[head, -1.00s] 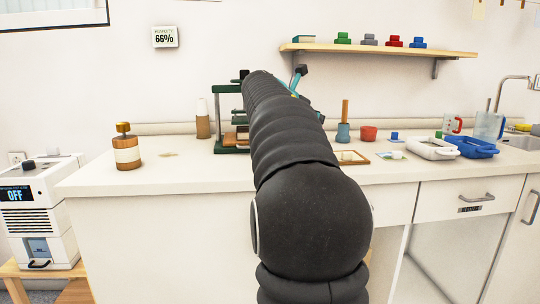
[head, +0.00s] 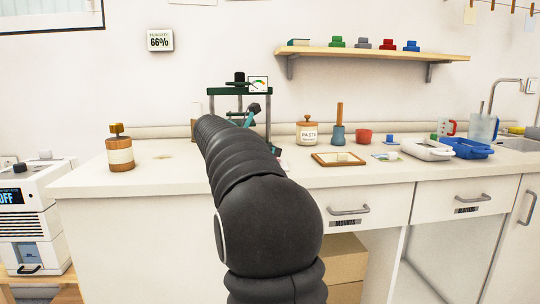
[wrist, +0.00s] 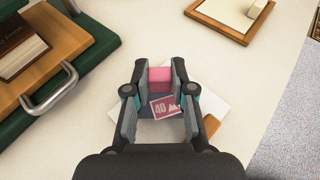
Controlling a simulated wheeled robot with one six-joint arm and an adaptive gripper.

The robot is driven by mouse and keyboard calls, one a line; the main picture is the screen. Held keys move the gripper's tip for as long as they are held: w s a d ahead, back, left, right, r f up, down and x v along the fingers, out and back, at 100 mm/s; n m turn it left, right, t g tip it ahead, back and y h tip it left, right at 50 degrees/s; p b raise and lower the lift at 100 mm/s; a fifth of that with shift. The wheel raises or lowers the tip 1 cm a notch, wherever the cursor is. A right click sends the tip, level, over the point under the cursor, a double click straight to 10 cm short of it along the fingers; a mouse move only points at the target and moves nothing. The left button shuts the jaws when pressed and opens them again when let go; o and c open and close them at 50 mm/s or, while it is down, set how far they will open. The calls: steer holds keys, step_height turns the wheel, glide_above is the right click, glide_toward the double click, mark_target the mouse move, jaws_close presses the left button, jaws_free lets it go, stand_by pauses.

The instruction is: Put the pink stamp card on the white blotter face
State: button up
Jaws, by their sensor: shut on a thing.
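A small pink stamp card (wrist: 166,107) marked 40 shows between the fingers. It overlaps a dark blue piece and a white sheet (wrist: 205,103); I cannot tell whether it touches them. A wood-framed white panel (wrist: 221,12) with a pale block on it lies at the upper right; it also shows in the head view (head: 325,159). I cannot tell which white surface is the blotter face.
A green press (head: 238,91) stands behind my arm; its wooden bed (wrist: 62,42) and metal handle fill the wrist view's upper left. A paste jar (head: 307,131), red cup (head: 364,136) and blue tray (head: 474,148) stand to the right. The left counter is mostly clear.

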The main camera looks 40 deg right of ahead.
steer(key=shift+f, duration=0.2)
steer(key=o, duration=0.9)
steer(key=shift+a+r, duration=0.15)
steer(key=p+v, duration=0.1)
steer(key=v, duration=1)
steer(key=shift+a+r, duration=0.1)
steer(key=shift+a, duration=0.25)
steer(key=s+a+f+m+t+y, duration=0.1)
steer(key=s+a+f+m+y, duration=0.3)
steer(key=s+a+f+m, duration=0.2)
steer(key=s+a+f+m+t+y, duration=0.1)
steer(key=s+a+f+m+y, duration=0.3)
steer(key=s+a+f+m, duration=0.3)
steer(key=s+a+f+m+t+y, duration=0.1)
steer(key=s+a+f+m+y, duration=0.4)
steer(key=s+a+f, duration=0.8)
steer(key=shift+s+f+m, duration=0.15)
steer(key=shift+s+m, duration=0.8)
steer(key=shift+m, duration=0.05)
